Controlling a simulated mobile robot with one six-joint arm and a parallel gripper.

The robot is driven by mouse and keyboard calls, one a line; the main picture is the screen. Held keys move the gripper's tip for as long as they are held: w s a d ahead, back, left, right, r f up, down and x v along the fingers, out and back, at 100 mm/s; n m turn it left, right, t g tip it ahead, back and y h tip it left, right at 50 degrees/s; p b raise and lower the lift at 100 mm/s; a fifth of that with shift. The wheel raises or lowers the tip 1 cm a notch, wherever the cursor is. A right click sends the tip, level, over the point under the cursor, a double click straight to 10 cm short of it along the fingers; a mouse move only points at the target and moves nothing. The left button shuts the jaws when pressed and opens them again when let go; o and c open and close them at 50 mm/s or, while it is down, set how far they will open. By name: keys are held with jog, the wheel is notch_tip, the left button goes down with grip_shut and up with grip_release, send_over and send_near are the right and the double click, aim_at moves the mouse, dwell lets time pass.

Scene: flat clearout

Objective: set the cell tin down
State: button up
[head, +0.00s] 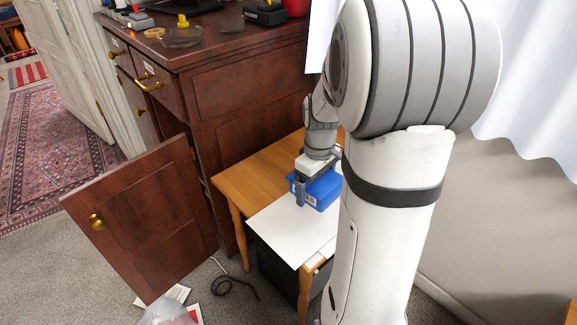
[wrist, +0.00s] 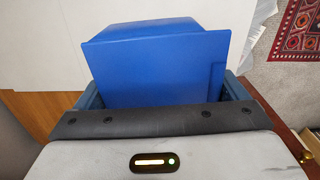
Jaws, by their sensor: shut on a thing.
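The cell tin is a blue box (head: 322,190) at the small wooden table, over a white sheet (head: 290,228). In the wrist view the blue tin (wrist: 158,65) fills the space between the fingers, with the white sheet (wrist: 45,45) behind it. My gripper (head: 301,184) is shut on the tin, its fingers at the tin's two sides; it also shows in the wrist view (wrist: 160,98). I cannot tell whether the tin's underside touches the sheet. My arm hides the right part of the table.
The wooden table (head: 250,182) stands beside a dark wooden desk (head: 250,85) with an open cabinet door (head: 150,220). A dark bin (head: 275,275) is under the table. A black cable (head: 235,286) and papers (head: 170,300) lie on the carpet.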

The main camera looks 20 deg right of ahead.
aim_at(257, 200)
jog(key=shift+w+r, duration=0.1)
jog(key=shift+r, duration=0.3)
jog(key=shift+w+a+f, duration=0.15)
jog(key=shift+w+a, duration=0.05)
jog(key=shift+w, duration=0.05)
jog(key=w+a+f+m, duration=0.1)
jog(key=w+a+f, duration=0.1)
jog(key=w+a, duration=0.1)
jog(key=w+a+f+m, duration=0.2)
jog(key=w+a, duration=0.2)
jog(key=a, duration=0.1)
jog(key=w+a+f+m, duration=0.1)
jog(key=w+a+f, duration=0.1)
jog(key=w+a, duration=0.2)
jog(key=shift+f+m, duration=0.25)
jog(key=shift+m, duration=0.15)
jog(key=shift+r+p, duration=0.2)
jog(key=shift+p, duration=0.15)
notch_tip(257, 200, up, 10)
jog(key=s+p, duration=0.2)
jog(key=p, duration=1.8)
jog(key=shift+s, duration=0.2)
